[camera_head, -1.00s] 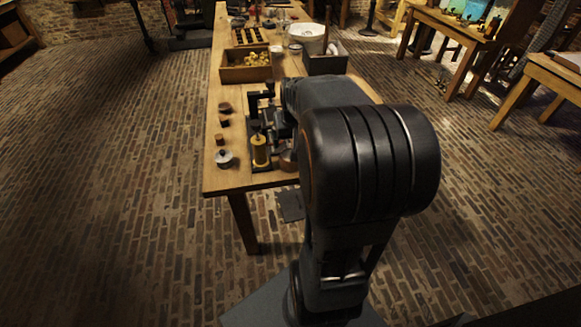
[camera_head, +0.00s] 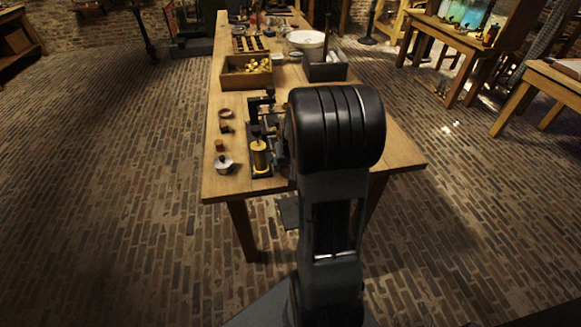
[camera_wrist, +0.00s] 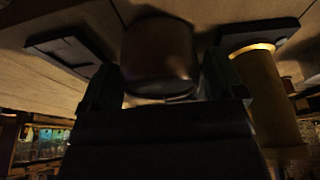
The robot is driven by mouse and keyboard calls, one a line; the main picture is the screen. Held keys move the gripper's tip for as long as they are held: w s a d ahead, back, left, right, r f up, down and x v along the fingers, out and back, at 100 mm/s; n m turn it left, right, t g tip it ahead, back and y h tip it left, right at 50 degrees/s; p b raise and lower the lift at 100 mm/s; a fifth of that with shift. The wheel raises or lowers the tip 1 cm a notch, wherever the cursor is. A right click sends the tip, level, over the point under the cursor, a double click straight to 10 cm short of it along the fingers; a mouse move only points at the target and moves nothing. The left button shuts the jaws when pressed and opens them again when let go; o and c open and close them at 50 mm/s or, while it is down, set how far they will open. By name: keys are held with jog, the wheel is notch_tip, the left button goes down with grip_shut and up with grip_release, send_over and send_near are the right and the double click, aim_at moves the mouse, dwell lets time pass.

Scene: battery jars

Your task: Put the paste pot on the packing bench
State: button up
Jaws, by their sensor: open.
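A dark reddish-brown round pot (camera_wrist: 158,55), which looks like the paste pot, stands on the wooden table (camera_head: 395,152). In the wrist view it sits between the two fingers of my gripper (camera_wrist: 160,82). The fingers are apart, one on each side of the pot; whether either touches it is too dark to tell. In the head view my arm hides the gripper and the pot. Other benches stand at the back right (camera_head: 455,32) and the right edge (camera_head: 548,72); I cannot tell which is the packing bench.
A yellow cylinder device (camera_head: 260,157) stands close to the arm and shows beside the gripper in the wrist view (camera_wrist: 265,95). A small metal pot (camera_head: 224,164) is near the table's left corner. A wooden box (camera_head: 236,80) and grey tray (camera_head: 328,72) stand farther back. The right front tabletop is clear.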

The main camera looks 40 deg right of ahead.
jog(key=shift+w+f, duration=0.1)
jog(key=shift+f, duration=0.15)
jog(key=shift+c, duration=0.2)
jog(key=c, duration=0.9)
jog(key=shift+r, duration=0.1)
jog(key=shift+c, duration=0.6)
jog(key=shift+r, duration=0.1)
